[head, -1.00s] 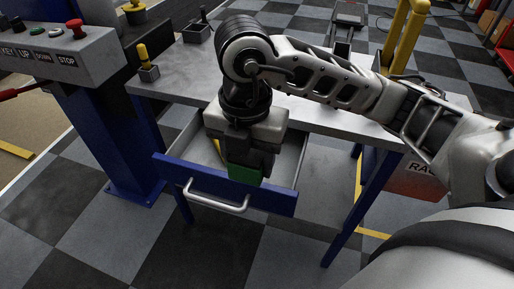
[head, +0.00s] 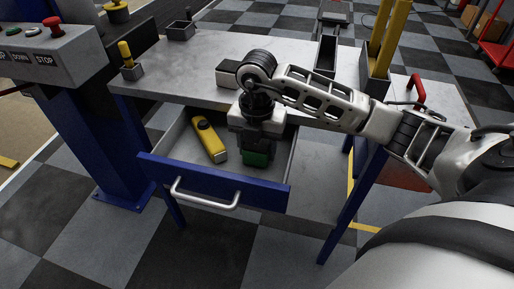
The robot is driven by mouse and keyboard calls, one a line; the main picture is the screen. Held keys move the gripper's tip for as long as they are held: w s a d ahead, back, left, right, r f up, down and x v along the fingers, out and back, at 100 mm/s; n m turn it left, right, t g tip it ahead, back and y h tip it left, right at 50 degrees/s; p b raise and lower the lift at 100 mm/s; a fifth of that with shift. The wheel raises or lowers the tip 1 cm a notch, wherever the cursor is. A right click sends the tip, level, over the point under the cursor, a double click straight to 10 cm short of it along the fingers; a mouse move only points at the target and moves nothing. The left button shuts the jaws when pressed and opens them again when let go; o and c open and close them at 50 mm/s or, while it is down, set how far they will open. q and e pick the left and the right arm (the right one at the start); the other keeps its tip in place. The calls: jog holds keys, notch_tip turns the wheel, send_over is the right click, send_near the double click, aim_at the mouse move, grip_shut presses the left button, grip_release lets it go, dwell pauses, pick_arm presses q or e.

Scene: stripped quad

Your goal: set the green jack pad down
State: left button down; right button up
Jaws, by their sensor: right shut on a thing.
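The green jack pad (head: 256,159) is between the fingers of my right gripper (head: 256,153), which is shut on it. The gripper points down inside the open drawer (head: 216,186), towards its right side. Only part of the green pad shows below the fingers. I cannot tell whether the pad touches the drawer floor. My left gripper is not in view.
A yellow and black tool (head: 209,139) lies in the drawer, left of my right gripper. The grey bench top (head: 190,75) is behind the drawer. A control box (head: 50,55) with buttons stands at the left. Bins with yellow posts (head: 377,82) stand at the back right.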

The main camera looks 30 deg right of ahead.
jog(key=shift+f, duration=0.25)
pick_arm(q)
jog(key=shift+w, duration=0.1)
pick_arm(e)
jog(key=shift+f, duration=0.1)
jog(key=shift+f, duration=0.15)
jog(key=o, duration=1.2)
jog(key=shift+c, duration=0.2)
jog(key=shift+r, duration=0.25)
pick_arm(q)
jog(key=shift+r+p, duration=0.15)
jog(key=shift+p, duration=0.45)
pick_arm(e)
notch_tip(320, 180, up, 12)
